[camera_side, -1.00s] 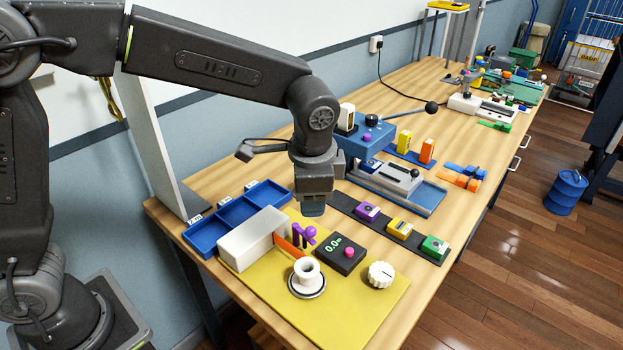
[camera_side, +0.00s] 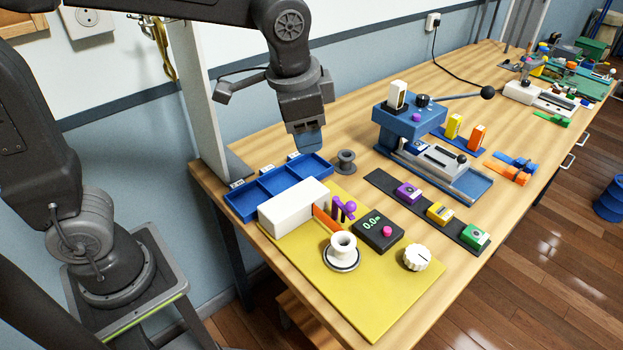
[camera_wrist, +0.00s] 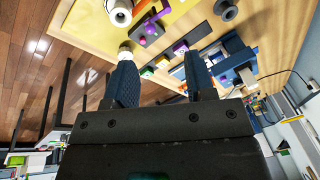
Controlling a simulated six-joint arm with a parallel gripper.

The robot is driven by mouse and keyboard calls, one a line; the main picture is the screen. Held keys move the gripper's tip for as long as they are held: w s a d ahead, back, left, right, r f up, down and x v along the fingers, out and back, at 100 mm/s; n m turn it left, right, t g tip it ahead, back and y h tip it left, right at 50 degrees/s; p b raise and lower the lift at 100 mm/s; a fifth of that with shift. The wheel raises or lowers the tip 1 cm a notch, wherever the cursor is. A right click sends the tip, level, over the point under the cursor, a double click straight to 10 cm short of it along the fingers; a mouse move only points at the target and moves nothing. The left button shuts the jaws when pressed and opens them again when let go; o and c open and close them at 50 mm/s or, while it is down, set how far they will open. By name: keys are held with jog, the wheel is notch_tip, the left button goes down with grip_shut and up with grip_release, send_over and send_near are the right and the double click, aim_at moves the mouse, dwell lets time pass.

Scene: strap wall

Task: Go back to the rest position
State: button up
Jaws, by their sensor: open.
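My gripper (camera_side: 309,142) hangs in the air in the side view, above the far end of the blue three-part tray (camera_side: 279,188). It points down and holds nothing. In the wrist view its two dark blue fingers (camera_wrist: 160,82) stand apart with a gap between them. The bench and its fixtures lie beyond the fingers in that view. Any marker of a rest position cannot be made out.
A yellow board (camera_side: 375,304) carries a white box (camera_side: 292,206), a white spool (camera_side: 342,252), a black meter (camera_side: 378,234) and a white knob (camera_side: 417,257). A grey spool (camera_side: 345,163) stands behind. A blue press (camera_side: 408,122) with a lever stands right. A grey upright panel (camera_side: 201,95) stands left.

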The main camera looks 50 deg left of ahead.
jog(key=s+a+n+t, duration=0.1)
jog(key=s+a+n, duration=0.2)
jog(key=s, duration=0.3)
jog(key=s+a+f+n+t, duration=0.1)
jog(key=s+a+n, duration=0.2)
jog(key=s, duration=0.3)
jog(key=shift+s+a+f+t+h, duration=0.15)
jog(key=shift+s+a+t+h, duration=0.2)
jog(key=shift+a, duration=0.3)
